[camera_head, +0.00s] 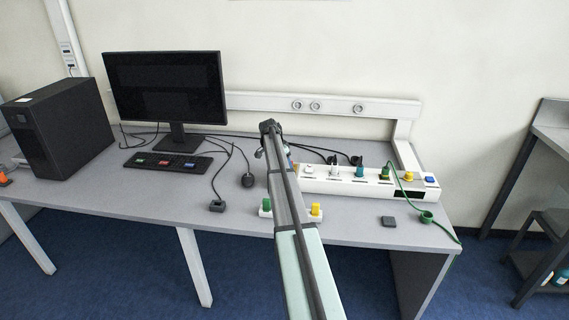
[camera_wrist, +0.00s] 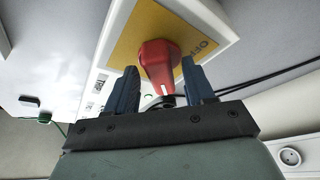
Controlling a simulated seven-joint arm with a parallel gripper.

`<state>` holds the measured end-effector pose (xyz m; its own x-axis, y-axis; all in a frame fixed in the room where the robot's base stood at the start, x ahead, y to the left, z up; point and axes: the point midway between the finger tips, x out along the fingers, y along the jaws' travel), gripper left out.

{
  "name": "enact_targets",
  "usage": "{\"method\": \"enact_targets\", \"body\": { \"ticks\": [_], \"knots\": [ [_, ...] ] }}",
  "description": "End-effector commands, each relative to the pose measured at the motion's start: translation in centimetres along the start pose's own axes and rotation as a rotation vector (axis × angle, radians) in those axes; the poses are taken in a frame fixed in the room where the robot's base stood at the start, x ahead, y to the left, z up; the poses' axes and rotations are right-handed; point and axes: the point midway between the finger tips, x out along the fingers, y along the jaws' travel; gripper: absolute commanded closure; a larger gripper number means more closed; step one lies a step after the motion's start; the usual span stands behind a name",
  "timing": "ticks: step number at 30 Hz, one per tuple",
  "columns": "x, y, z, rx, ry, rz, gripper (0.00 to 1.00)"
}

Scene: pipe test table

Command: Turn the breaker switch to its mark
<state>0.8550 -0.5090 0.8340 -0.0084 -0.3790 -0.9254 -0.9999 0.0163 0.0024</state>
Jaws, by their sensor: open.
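The red breaker knob (camera_wrist: 157,62) sits on a yellow plate (camera_wrist: 140,28) on a white panel, in the wrist view. The word OFF is printed on the plate to the right of the knob. A small pale line shows at the knob's narrow lower end. My gripper (camera_wrist: 160,68) is open, with one dark blue finger on each side of the knob. A gap shows on both sides, and I cannot tell any contact. In the head view my arm hides the breaker knob and most of my gripper.
A white panel (camera_head: 345,182) with several plugs and knobs lies right of my arm in the head view. A monitor (camera_head: 168,88), keyboard (camera_head: 168,163) and black computer (camera_head: 58,127) stand at left. Black cables run across the desk. A green cable (camera_head: 432,222) hangs at the right edge.

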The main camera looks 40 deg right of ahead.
Motion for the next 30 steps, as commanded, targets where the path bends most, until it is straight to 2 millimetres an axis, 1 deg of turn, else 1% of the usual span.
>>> {"method": "enact_targets", "body": {
  "ticks": [5, 8, 11, 18, 24, 30],
  "knots": [
    [-0.4, -0.1, -0.1, 0.0, 0.002, -0.002, 0.47],
    [-1.3, -0.1, -0.1, 0.0, 0.003, -0.003, 0.47],
    [-2.7, -0.1, -0.1, 0.0, 0.003, -0.004, 0.47],
    [-7.5, -0.1, -0.1, 0.0, 0.003, -0.004, 0.47],
    [-11.0, 0.0, -0.1, 0.0, 0.002, -0.003, 0.47],
    [-13.1, 0.0, -0.1, 0.0, 0.001, -0.002, 0.47]
  ]
}}
